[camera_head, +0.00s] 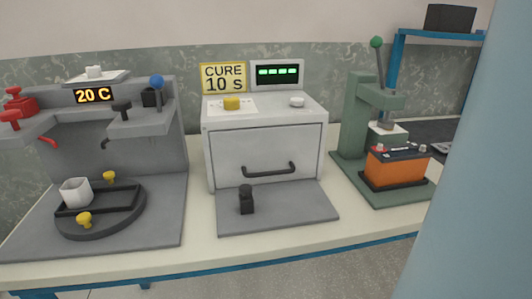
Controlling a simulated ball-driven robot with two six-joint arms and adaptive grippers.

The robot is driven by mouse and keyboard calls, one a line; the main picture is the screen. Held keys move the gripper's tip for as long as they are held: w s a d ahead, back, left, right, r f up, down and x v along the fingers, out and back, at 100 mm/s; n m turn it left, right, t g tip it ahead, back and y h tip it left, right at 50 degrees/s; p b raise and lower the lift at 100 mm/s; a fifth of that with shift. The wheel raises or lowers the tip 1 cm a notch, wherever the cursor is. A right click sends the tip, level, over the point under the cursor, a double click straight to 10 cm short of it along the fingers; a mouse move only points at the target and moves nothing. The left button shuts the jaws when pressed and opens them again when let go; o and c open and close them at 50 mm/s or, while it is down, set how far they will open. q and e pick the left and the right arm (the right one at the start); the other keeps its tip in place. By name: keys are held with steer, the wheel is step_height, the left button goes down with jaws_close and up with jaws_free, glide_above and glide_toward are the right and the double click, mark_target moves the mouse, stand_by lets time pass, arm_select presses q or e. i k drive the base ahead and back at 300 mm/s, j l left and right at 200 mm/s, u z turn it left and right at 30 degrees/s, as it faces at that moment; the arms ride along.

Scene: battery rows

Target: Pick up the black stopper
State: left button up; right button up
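A small black stopper-like piece (246,200) stands upright on the grey mat (300,212) in front of the white oven (217,155). It has a narrower top and a wider base, and nothing touches it from the sides. Neither of my grippers shows in the head view.
The oven door is shut, with a dark handle (269,169). At left, a grey station (65,145) has a round black turntable (130,222) bearing a white cup (76,192). At right, a green press (362,115) stands by an orange battery (396,171). A large pale blue shape hides the right edge.

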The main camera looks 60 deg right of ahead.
mark_target(246, 201)
steer(key=z, duration=1.65)
steer(key=j, duration=0.3)
steer(key=i, duration=0.05)
